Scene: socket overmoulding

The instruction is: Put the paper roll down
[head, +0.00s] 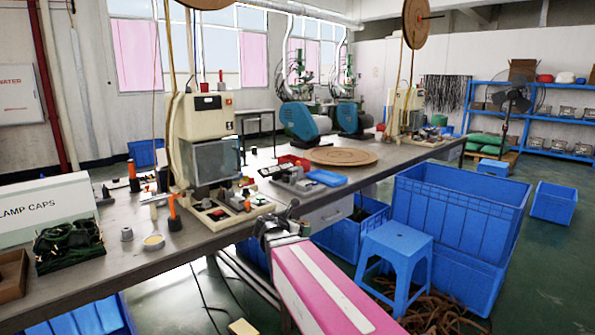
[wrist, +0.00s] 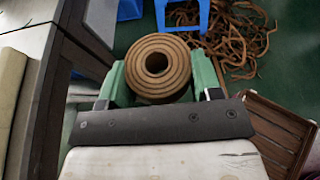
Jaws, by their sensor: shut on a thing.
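The paper roll (wrist: 152,88) is a brown coil with a dark round hole, seen end-on in the wrist view. My gripper (wrist: 158,75) is shut on it, with one green finger on each side. In the wrist view the roll shows over the floor, to the right of the table's dark edge. In the head view my gripper (head: 283,222) is by the front edge of the workbench (head: 130,240). I cannot make out the roll there.
A blue stool (head: 399,252) and large blue crates (head: 465,215) stand right of the workbench, with brown scraps (head: 440,312) on the floor. A machine (head: 205,130), a lamp-caps box (head: 45,208) and a round brown disc (head: 341,156) sit on the bench. A slatted brown crate (wrist: 275,135) shows at right.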

